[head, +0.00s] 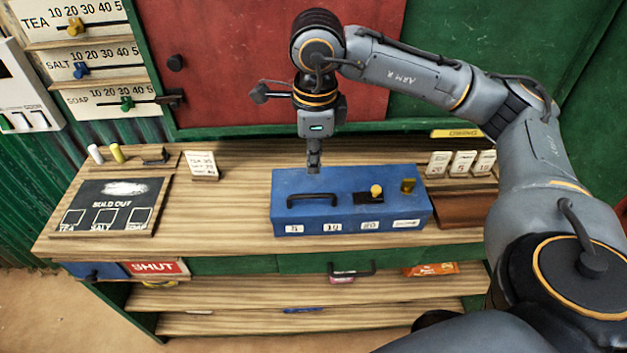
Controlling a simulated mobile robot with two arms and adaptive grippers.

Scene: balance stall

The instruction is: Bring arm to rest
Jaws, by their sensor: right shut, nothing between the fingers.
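My right arm (410,72) comes in from the right and reaches over the wooden counter. My right gripper (313,168) points down, shut and empty, in front of or just above the back edge of a blue box (350,187). I cannot tell whether its tips touch the box. The box has a black handle, a yellow knob, a brass piece and number labels on its front. My left gripper is not in view.
The wooden counter (235,215) is clear left of the box. A chalkboard reading "SOLD OUT" (108,205) lies at its left. A small price card (201,166) and white number cards (462,163) stand at the back. Shelves lie below; a red shutter (240,60) rises behind.

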